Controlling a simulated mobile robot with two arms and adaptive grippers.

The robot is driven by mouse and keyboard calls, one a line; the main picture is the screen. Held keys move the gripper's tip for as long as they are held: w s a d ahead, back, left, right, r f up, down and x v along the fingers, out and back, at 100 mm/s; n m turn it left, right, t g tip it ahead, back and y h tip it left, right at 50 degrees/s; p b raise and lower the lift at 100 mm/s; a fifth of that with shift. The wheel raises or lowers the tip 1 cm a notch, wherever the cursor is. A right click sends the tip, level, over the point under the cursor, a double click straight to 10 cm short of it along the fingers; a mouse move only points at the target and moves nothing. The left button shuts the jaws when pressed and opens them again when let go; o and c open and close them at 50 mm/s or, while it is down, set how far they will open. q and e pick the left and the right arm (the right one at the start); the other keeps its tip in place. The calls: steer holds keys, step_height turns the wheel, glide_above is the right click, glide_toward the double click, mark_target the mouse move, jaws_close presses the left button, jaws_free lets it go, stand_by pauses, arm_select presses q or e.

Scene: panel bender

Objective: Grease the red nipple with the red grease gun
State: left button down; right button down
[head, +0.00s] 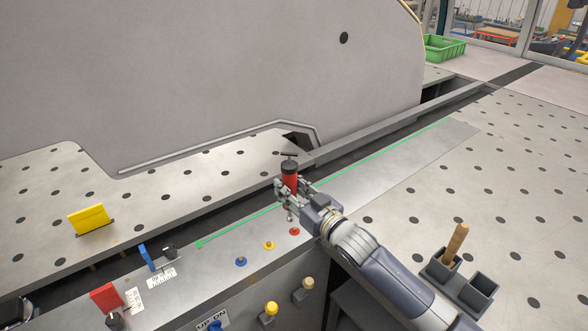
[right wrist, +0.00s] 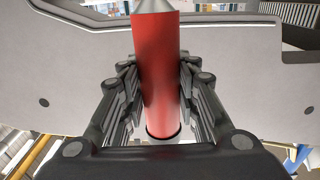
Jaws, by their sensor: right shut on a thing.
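The red grease gun (head: 289,172) has a red barrel with a dark cap and a T-shaped handle on top. My right gripper (head: 288,190) is shut around its barrel and holds it roughly upright; the red barrel (right wrist: 157,75) also fills the middle of the right wrist view between the fingers. The gun's thin nozzle points down, just above the red nipple (head: 294,231); I cannot tell whether they touch. A dark and silvery part at the lower left edge may be my left gripper (head: 16,312); it is too cut off to judge.
A blue nipple (head: 241,261) and a yellow nipple (head: 269,245) sit left of the red one. Yellow (head: 89,219), blue (head: 147,257) and red (head: 106,297) upright pieces stand further left. A dark holder (head: 481,290) with a wooden handle (head: 455,243) stands at right.

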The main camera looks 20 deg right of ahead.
steer(key=f+b, duration=0.1)
steer(key=b, duration=0.1)
steer(key=w+d+f+b, duration=0.1)
steer(key=f, duration=0.1)
steer(key=f+b, duration=0.1)
steer(key=b, duration=0.1)
steer(key=shift+w+d+f+b, duration=0.25)
steer(key=shift+w+d+b, duration=0.1)
steer(key=shift+w+d, duration=0.05)
steer(key=shift+f+b, duration=0.35)
steer(key=shift+f, duration=0.25)
stand_by(1.1)
steer(key=shift+f, duration=0.15)
stand_by(0.3)
step_height(320, 180, up, 7)
steer(key=p, duration=0.6)
steer(key=shift+r+p, duration=0.2)
steer(key=shift+p, duration=0.1)
